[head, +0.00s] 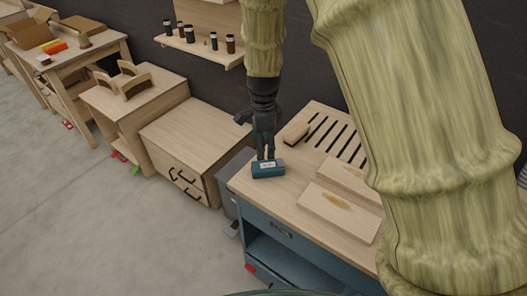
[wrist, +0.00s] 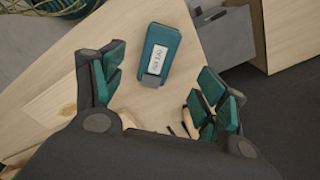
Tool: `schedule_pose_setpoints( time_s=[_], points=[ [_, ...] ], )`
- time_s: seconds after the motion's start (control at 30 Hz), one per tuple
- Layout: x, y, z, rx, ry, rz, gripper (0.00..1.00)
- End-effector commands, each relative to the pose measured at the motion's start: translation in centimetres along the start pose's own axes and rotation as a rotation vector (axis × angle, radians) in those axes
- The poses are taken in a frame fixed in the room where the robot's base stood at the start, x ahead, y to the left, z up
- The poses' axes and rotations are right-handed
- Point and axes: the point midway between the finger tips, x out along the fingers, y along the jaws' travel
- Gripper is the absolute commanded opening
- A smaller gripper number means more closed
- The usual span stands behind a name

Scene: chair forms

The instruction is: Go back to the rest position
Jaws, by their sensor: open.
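My gripper (head: 265,150) hangs pointing down over the left corner of the workbench top (head: 250,186). In the wrist view its teal-padded fingers (wrist: 162,68) stand wide apart with nothing between the pads. A small teal block with a white label (head: 268,170) lies on the bench just below the fingers. In the wrist view the block (wrist: 162,50) lies on the wood, beyond the fingertips. Whether the fingertips touch it is unclear.
A wooden brush-like piece (head: 296,133) lies right of my gripper, beside dark slots. Light wooden boards (head: 340,210) lie nearer. A drawer cabinet (head: 185,150) and a small table (head: 135,95) stand left. A shelf with several jars (head: 200,45) hangs behind.

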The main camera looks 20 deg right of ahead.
Motion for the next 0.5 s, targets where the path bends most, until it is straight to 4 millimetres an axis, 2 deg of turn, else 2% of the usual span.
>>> schedule_pose_setpoints(
  time_s=[0.2,0.5],
  points=[
    [-0.82,-0.01,0.01,0.0,0.0,-0.001,0.73],
    [-0.88,0.0,0.01,0.0,0.0,-0.001,0.73]
  ],
)
